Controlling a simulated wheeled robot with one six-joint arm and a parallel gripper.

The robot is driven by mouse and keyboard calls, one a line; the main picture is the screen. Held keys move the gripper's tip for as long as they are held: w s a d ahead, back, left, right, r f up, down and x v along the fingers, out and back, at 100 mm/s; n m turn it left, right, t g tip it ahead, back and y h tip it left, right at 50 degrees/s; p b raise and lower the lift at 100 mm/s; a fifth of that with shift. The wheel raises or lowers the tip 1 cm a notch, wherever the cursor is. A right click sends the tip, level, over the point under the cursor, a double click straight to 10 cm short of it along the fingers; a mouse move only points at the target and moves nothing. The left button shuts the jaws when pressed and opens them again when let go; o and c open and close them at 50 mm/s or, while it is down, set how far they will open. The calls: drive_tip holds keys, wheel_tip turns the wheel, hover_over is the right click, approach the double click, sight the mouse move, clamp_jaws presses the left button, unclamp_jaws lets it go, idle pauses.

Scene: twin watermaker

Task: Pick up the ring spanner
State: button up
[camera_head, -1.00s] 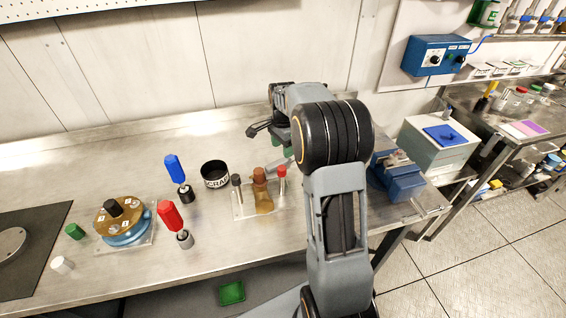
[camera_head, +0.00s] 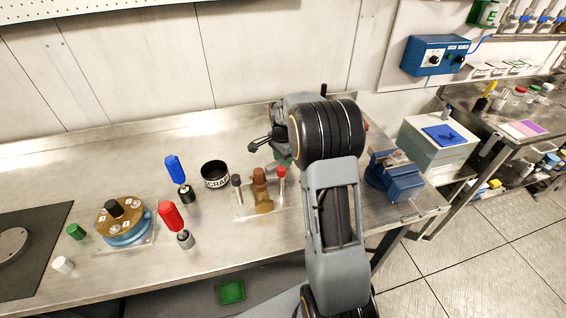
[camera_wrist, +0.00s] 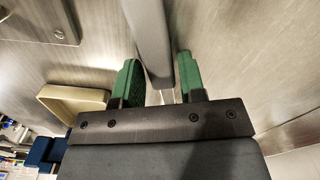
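A long plain grey bar (camera_wrist: 150,35), which looks like the ring spanner's shaft, runs from the top of the wrist view down between my gripper's fingers. No ring end shows there, so I cannot be sure what it is. My gripper (camera_wrist: 158,72) has two green fingers, one on each side of the bar. The left finger looks very close to it and a narrow gap seems to show at the right. I cannot tell whether they grip it. In the head view my arm hides most of the gripper, and a short grey piece (camera_head: 271,169) shows beside it.
A stand with a brown figure-like part (camera_head: 263,203) and red and black knobs is close to my gripper. A black cup (camera_head: 214,174), a red-handled tool (camera_head: 170,215) and a blue-handled tool (camera_head: 175,169) stand left. A blue vise (camera_head: 398,178) is at right.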

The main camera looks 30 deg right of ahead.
clamp_jaws()
drive_tip(key=shift+r, duration=0.1)
wheel_tip(320, 180, up, 10)
idle(0.7)
drive_tip(key=shift+c, duration=1.5)
unclamp_jaws()
clamp_jaws()
